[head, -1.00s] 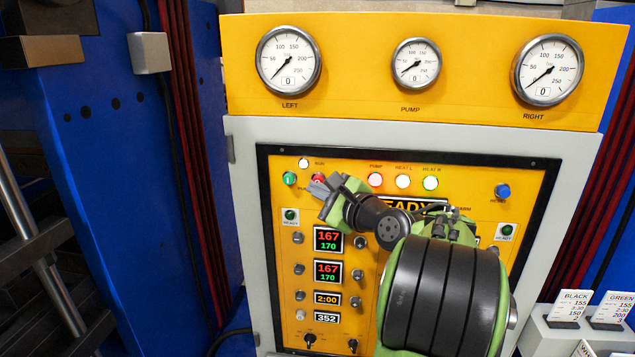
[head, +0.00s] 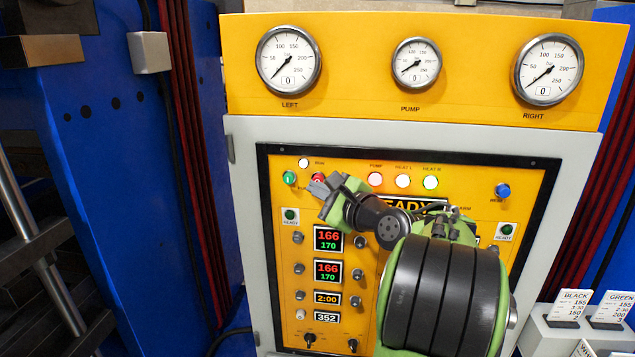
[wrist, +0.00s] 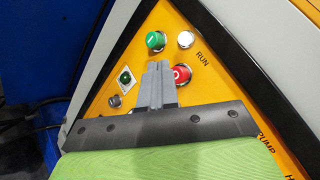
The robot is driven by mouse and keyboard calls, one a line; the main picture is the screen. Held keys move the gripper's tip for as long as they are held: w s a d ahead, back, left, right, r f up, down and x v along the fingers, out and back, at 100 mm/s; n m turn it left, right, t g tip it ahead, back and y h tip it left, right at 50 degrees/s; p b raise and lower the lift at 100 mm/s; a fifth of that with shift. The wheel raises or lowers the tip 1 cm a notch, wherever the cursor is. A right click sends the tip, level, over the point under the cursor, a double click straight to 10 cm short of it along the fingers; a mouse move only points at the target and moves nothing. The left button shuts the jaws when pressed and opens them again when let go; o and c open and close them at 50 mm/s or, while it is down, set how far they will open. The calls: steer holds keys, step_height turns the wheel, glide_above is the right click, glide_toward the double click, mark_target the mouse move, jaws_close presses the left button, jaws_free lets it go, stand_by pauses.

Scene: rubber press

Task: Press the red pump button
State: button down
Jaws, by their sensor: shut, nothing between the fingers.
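The red pump button (head: 318,178) is at the upper left of the yellow control panel, partly hidden by my gripper in the head view. It also shows in the wrist view (wrist: 181,74), with a white mark on its face. My gripper (head: 319,188) is shut and empty, with its fingers at the button. In the wrist view, the grey fingertips (wrist: 158,66) overlap the button's left edge. I cannot tell whether they touch it. The green button (head: 290,178) is just left of the red one; in the wrist view it is above the fingertips (wrist: 155,41).
A white lamp (wrist: 186,39) marked RUN is beside the green button. Three pressure gauges (head: 415,63) sit above. A blue press frame (head: 110,160) stands at the left.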

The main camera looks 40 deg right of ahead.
steer(key=shift+w+d, duration=0.1)
stand_by(0.5)
steer(key=shift+w+d+p, duration=0.2)
steer(key=shift+d+p, duration=0.1)
steer(key=shift+p, duration=0.2)
steer(key=shift+w+d+p, duration=0.4)
steer(key=shift+w+d, duration=0.1)
steer(key=shift+d, duration=0.15)
stand_by(1.0)
steer(key=shift+s+a+b, duration=0.6)
steer(key=shift+s+a, duration=0.2)
steer(key=shift+a, duration=0.2)
steer(key=shift+s+a+b, duration=0.4)
steer(key=shift+s+a, duration=0.35)
steer(key=shift+a, duration=0.25)
steer(key=shift+s+a+b, duration=0.35)
steer(key=shift+s+a, duration=0.4)
steer(key=shift+a, duration=0.25)
